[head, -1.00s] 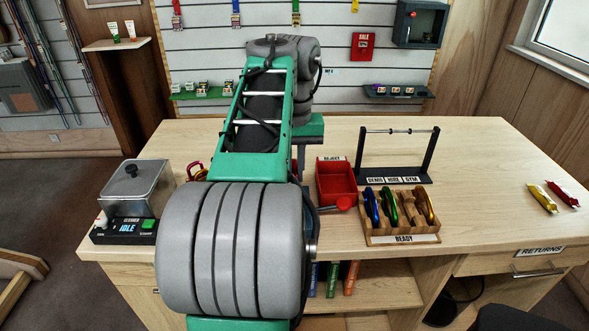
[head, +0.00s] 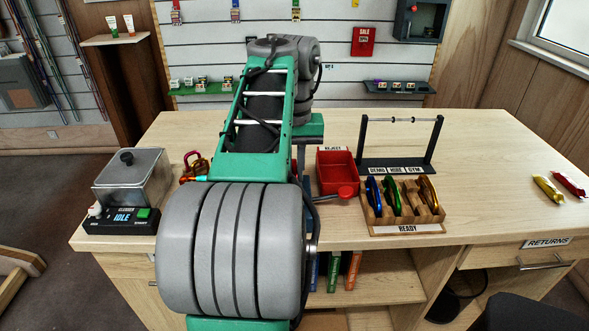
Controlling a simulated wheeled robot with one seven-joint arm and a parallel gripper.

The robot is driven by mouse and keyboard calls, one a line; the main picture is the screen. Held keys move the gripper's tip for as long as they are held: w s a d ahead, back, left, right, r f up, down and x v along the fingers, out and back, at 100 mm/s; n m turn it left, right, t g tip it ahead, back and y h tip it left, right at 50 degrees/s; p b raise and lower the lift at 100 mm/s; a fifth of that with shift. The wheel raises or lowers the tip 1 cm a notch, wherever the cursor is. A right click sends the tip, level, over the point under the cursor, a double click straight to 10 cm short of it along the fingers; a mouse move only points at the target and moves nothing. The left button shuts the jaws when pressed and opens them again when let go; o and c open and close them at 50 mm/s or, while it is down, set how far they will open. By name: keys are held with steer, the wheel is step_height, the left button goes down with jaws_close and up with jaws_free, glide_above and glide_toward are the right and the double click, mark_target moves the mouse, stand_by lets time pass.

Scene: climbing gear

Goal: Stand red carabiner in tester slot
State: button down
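A red carabiner (head: 197,161) shows on the left part of the counter, just left of my arm. A small orange-yellow and teal item lies directly below it in the picture; whether they touch is unclear. A grey lidded box (head: 132,180) stands at the counter's left, behind a black panel (head: 122,219) that reads IDLE, with a green button; I cannot make out a tester slot there. A wooden READY rack (head: 407,229) holds a blue carabiner (head: 374,196), a green one (head: 391,196) and a gold one (head: 429,194), with an empty gap between green and gold. My gripper is hidden behind my arm.
A red REJECT bin (head: 336,177) with a round red knob stands right of my arm. A black frame with a metal bar (head: 402,120) stands behind the rack. Yellow (head: 548,194) and red (head: 569,183) packets lie far right. The counter (head: 485,185) is clear between rack and packets.

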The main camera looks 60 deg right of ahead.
steer(key=shift+f+b, duration=0.5)
steer(key=shift+f, duration=0.05)
steer(key=c, duration=1.4)
jaws_free()
